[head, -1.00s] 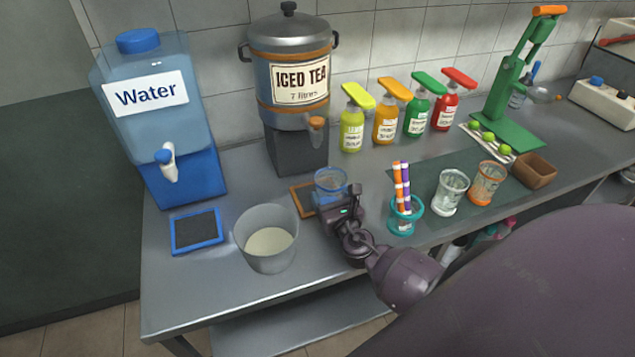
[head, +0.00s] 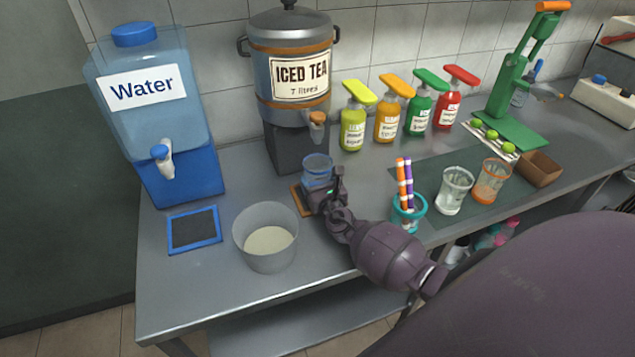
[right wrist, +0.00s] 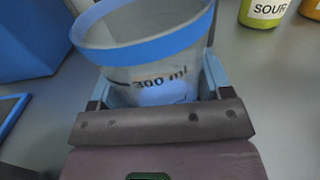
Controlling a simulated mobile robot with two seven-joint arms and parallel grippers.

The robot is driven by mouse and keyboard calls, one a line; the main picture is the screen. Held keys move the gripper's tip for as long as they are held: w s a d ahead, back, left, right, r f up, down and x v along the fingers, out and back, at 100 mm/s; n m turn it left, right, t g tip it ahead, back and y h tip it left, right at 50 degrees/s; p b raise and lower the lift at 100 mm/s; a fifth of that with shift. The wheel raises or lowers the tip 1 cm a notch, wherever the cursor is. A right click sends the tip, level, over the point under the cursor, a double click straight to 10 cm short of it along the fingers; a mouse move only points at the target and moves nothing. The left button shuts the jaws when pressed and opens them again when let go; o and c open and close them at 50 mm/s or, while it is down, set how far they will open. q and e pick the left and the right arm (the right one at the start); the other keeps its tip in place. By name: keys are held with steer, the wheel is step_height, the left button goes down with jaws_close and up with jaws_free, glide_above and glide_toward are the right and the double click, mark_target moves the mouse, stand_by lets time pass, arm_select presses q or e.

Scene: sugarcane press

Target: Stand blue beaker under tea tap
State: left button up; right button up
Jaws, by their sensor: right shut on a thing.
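The blue beaker (head: 317,165) is a clear cup with a blue rim band. My right gripper (head: 322,188) is shut on it from the near side, and the beaker looks roughly upright. The right wrist view shows the beaker (right wrist: 150,60) with a "300 ml" mark between the fingers (right wrist: 158,92). The iced tea urn (head: 290,75) has an orange-brown tap (head: 317,122). The beaker is just in front of and below this tap in the picture. A brown-framed mat (head: 296,200) lies below, partly hidden; I cannot tell whether the beaker touches it. My left gripper is out of view.
A wide clear bin (head: 266,225) stands left of my right arm. A teal cup with markers (head: 408,212) and two glasses (head: 453,190) stand to the right. The water dispenser (head: 150,110) and its blue-framed mat (head: 195,212) are at left. Several pump bottles (head: 388,118) line the back.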

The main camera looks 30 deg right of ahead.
steer(key=shift+f, duration=0.1)
steer(key=o, duration=1.1)
steer(key=shift+r, duration=0.2)
steer(key=v, duration=1.2)
